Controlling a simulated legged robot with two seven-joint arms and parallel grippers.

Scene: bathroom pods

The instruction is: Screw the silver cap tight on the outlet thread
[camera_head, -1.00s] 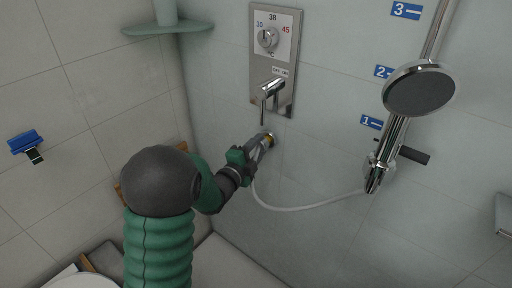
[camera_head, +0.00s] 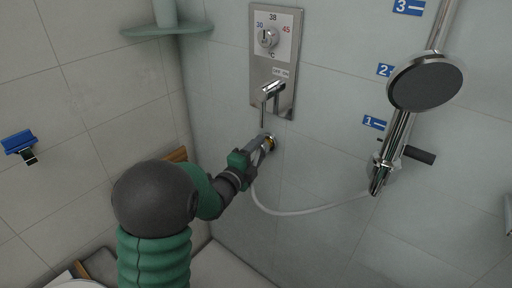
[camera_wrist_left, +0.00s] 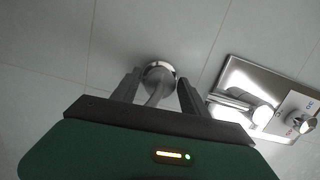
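The chrome wall outlet (camera_head: 271,140) sits below the lever tap, with a small yellow-brass band at its inner side. A pale hose (camera_head: 300,212) hangs from it in a loop toward the shower rail. My left gripper (camera_head: 264,145) is right at the outlet, its fingers pointing at the wall. In the left wrist view its two dark fingers (camera_wrist_left: 159,82) stand apart on either side of the hose end and the round silver fitting (camera_wrist_left: 158,70). A gap shows beside each finger. I cannot make out the silver cap separately from the outlet. My right gripper is not in view.
A steel panel (camera_head: 285,95) with a temperature dial (camera_head: 268,37) and lever tap (camera_head: 270,92) is just above. The hand shower (camera_head: 425,82) on its rail stands to the right. A green corner shelf (camera_head: 168,28) is at upper left. The wall between outlet and rail is clear.

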